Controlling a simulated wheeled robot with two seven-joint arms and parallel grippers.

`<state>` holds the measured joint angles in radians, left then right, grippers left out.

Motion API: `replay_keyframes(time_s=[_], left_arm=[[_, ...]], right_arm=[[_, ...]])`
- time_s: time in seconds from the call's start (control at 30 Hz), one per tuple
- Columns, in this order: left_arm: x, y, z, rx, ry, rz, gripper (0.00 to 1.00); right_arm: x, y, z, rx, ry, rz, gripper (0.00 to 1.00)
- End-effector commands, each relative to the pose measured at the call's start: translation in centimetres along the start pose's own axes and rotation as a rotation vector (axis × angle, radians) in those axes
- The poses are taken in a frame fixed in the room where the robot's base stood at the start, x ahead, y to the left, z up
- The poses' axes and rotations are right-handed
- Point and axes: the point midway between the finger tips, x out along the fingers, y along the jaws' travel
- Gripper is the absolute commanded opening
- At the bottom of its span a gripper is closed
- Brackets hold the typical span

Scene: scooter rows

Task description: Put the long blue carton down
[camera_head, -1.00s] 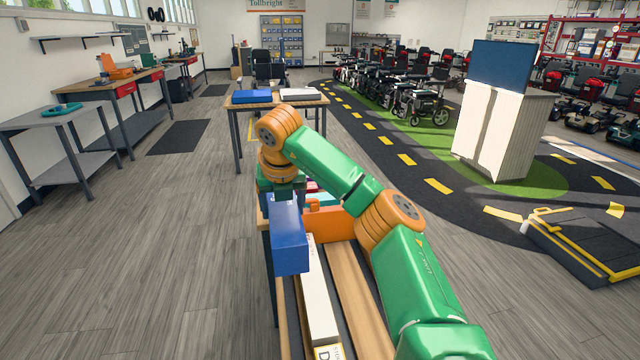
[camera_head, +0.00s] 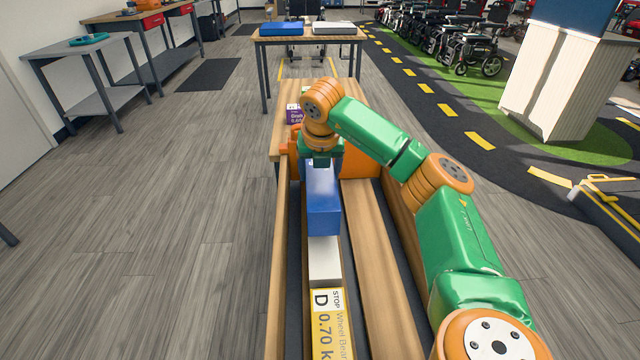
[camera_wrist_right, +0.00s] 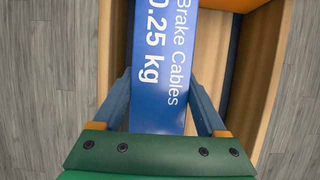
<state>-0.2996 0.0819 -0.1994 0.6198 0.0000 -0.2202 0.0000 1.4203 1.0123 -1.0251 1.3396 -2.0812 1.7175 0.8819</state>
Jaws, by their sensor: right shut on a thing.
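The long blue carton (camera_head: 323,208) hangs lengthwise under my right gripper (camera_head: 322,160), over a lane between wooden rails, in line with a white carton. In the right wrist view the blue carton (camera_wrist_right: 165,65) shows the label "Brake Cables 0.25 kg". The fingers of my right gripper (camera_wrist_right: 162,98) are on both its sides, shut on it. I cannot tell whether its underside touches the lane floor. The white carton (camera_head: 324,262), with a yellow end marked "D 0.70 kg", lies nearer to me in that lane. My left gripper is not in view.
Wooden rails (camera_head: 377,270) divide the bench into lanes; the lane to the right looks empty. An orange part (camera_head: 362,163) stands at the lanes' far end. A purple box (camera_head: 294,114) sits behind it. A farther table (camera_head: 310,36) holds a blue and a white item.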

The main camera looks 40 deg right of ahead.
Motion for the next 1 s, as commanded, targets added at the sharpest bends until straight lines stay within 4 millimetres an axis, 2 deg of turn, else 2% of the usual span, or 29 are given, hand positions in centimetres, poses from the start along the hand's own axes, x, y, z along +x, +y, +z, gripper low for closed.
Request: replay_keyframes(time_s=[0.1,0.17,0.37,0.4,0.47,0.5,0.77,0.87,1.0], left_arm=[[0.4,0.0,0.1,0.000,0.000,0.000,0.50],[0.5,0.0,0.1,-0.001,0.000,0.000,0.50],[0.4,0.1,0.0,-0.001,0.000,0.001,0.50],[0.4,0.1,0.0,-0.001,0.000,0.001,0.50],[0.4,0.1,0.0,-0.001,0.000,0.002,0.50],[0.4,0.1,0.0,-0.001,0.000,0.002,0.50],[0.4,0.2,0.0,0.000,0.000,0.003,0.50],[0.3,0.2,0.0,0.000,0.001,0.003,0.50],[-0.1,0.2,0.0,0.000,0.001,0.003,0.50]], right_arm=[[2.5,-0.1,-1.1,-0.001,0.002,-0.002,0.02],[3.2,-0.1,-1.4,-0.001,0.001,-0.002,0.02],[3.4,0.0,-1.4,0.000,0.001,0.000,0.02],[3.4,0.0,-1.5,0.000,0.001,0.000,0.80],[3.4,0.0,-1.5,0.000,0.001,0.000,0.96],[3.4,0.0,-1.5,0.000,0.001,0.000,1.00],[2.8,0.0,-1.4,0.000,-0.001,0.002,1.00],[0.6,0.1,-1.3,-0.001,-0.003,0.004,1.00],[-3.6,0.1,-1.2,-0.001,-0.005,0.005,1.00]])
